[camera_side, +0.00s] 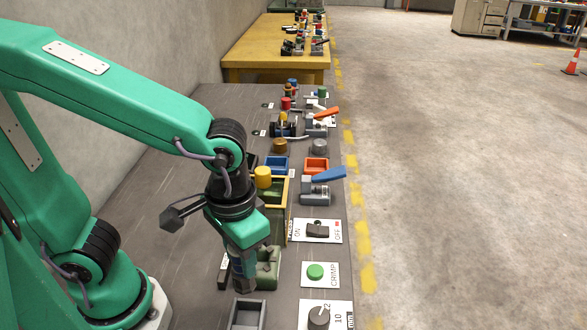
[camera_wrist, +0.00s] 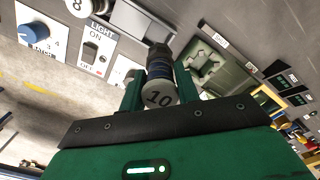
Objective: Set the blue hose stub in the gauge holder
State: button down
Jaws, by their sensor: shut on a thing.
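My gripper (camera_side: 243,275) points down over the near part of the grey bench. In the wrist view its fingers (camera_wrist: 157,84) are shut around the blue hose stub (camera_wrist: 160,73), a blue and dark cylinder with a pale end face marked 10. In the side view the stub is mostly hidden by the gripper. A green block (camera_side: 268,268) stands just right of the gripper. In the wrist view a pale green fixture with a recess (camera_wrist: 208,70) lies beyond and right of the stub. I cannot tell which piece is the gauge holder.
A grey open tray (camera_side: 262,312) sits at the near edge. Right of it are a dial (camera_side: 319,317), a green CRIMP button (camera_side: 315,271) and an ON/OFF switch (camera_side: 318,230). Behind stand a yellow-topped part (camera_side: 263,177), blue (camera_side: 276,165) and orange (camera_side: 316,165) bins, and a blue-handled clamp (camera_side: 327,175).

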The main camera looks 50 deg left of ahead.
jog(key=shift+r, duration=0.1)
notch_tip(320, 180, up, 11)
jog(key=shift+r, duration=0.1)
jog(key=w+a+r+n, duration=0.1)
jog(key=w+a+n, duration=0.35)
jog(key=w, duration=0.35)
jog(key=w+a+n, duration=0.4)
jog(key=w+n, duration=0.1)
jog(key=w, duration=0.3)
jog(key=w+a+f+n, duration=0.1)
jog(key=w+a+n, duration=0.35)
jog(key=a, duration=0.45)
jog(key=w+a+f+n, duration=0.1)
jog(key=w+a+n, duration=0.35)
jog(key=a, duration=0.45)
jog(key=shift+m, duration=0.25)
jog(key=shift+w+d+f, duration=0.1)
jog(key=shift+w+f, duration=0.05)
jog(key=shift+f, duration=3.3)
jog(key=shift+w+d+f, duration=0.1)
jog(key=shift+f, duration=3.35)
jog(key=shift+w+f, duration=0.15)
jog(key=shift+f, duration=3.3)
jog(key=shift+f, duration=0.35)
